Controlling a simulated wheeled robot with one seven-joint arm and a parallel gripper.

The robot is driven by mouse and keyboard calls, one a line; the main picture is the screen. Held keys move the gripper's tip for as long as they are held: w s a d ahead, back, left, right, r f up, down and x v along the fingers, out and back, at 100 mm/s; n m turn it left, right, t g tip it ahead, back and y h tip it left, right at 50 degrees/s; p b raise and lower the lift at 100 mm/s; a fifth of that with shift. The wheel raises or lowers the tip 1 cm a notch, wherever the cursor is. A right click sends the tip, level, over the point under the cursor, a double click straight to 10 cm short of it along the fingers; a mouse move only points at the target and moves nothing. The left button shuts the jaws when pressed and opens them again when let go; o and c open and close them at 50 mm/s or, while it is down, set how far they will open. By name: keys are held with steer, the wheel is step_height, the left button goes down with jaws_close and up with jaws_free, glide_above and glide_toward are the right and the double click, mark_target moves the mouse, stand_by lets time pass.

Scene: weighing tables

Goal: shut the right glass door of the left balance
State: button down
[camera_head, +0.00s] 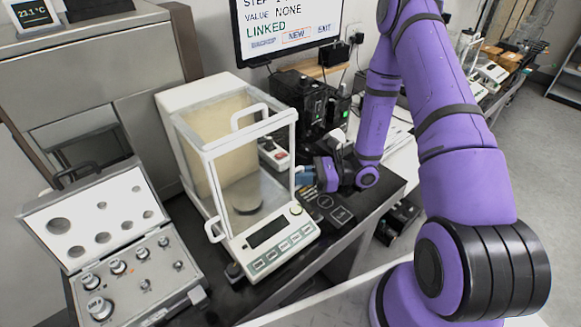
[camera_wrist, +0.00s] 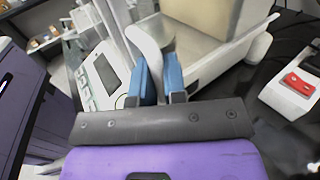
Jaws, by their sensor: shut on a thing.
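The left balance (camera_head: 265,250) stands on the dark table, a white body with a glass draft shield, a round pan (camera_head: 243,195) inside and a keypad in front. My gripper (camera_head: 311,177) is at the shield's right side, its blue fingers shut on the white handle of the right glass door. In the wrist view the handle (camera_wrist: 147,42) rises between the two blue fingers of my gripper (camera_wrist: 160,78). The clear pane is hard to see, so I cannot tell how far the door stands open.
An open weight case (camera_head: 110,255) lies left of the balance. Black devices (camera_head: 310,100) and a small red-and-white box (camera_head: 273,155) stand behind my gripper; the box also shows in the wrist view (camera_wrist: 297,88). A monitor (camera_head: 290,25) is at the back. Another balance (camera_head: 488,72) is far right.

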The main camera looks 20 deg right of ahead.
steer(key=shift+s+d, duration=0.2)
steer(key=shift+s, duration=0.35)
steer(key=c, duration=1.2)
jaws_free()
steer(key=shift+s+d, duration=0.1)
steer(key=v, duration=1)
steer(key=shift+d, duration=0.35)
